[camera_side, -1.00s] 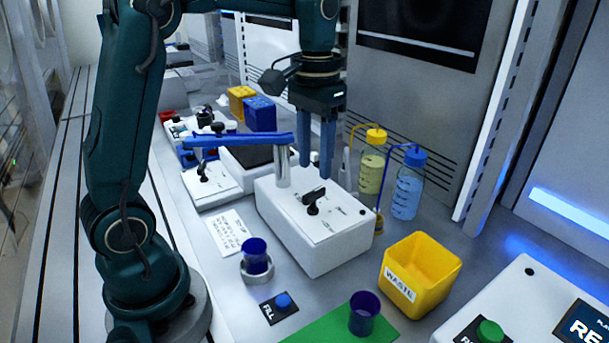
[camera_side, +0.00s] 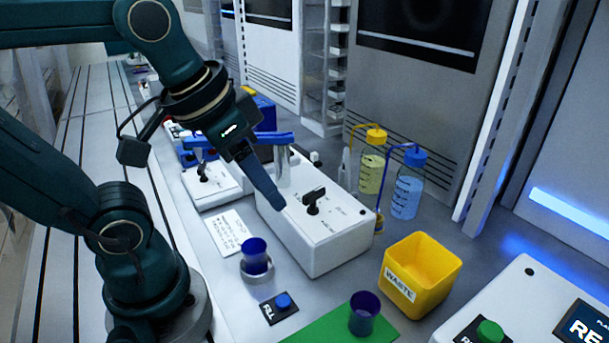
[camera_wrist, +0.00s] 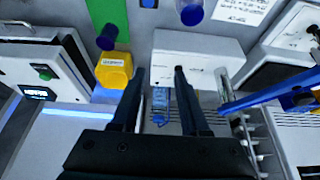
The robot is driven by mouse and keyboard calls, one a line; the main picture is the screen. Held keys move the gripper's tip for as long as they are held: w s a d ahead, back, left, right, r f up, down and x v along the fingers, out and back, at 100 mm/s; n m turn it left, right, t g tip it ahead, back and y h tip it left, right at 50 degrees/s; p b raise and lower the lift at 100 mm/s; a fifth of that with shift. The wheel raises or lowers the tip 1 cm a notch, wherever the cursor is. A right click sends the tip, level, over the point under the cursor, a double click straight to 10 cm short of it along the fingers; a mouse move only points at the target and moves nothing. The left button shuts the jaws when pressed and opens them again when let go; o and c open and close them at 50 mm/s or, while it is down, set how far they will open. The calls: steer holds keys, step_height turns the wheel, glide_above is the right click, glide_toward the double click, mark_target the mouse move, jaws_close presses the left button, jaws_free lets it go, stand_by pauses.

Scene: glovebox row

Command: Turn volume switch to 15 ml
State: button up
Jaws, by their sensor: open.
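A black rotary switch (camera_side: 314,200) stands on top of the white dispenser box (camera_side: 325,238) in the side view. Its scale marks are too small to read. A second black switch (camera_side: 204,171) sits on a smaller white box to the left; I cannot tell from labels which one sets volume. My gripper (camera_side: 276,203) is tilted, with its fingers to the left of the nearer switch, apart from it. In the wrist view my gripper (camera_wrist: 160,72) has its fingers spread and empty, with the white box (camera_wrist: 198,43) beyond them. The nearer switch is not clear there.
A blue lever arm on a metal post (camera_side: 283,165) rises behind the switch. A blue cup (camera_side: 254,252) and fill button (camera_side: 283,301) are in front.

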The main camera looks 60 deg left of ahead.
steer(key=w+a+r+g, duration=0.1)
steer(key=w+r+g, duration=0.1)
steer(key=w, duration=0.2)
steer(key=n+g, duration=0.2)
steer(key=g, duration=0.1)
glide_above(314, 191)
step_height(314, 191, down, 4)
steer(key=shift+d+r, duration=0.1)
steer(key=shift+r, duration=0.15)
steer(key=shift+f, duration=2.9)
jaws_close()
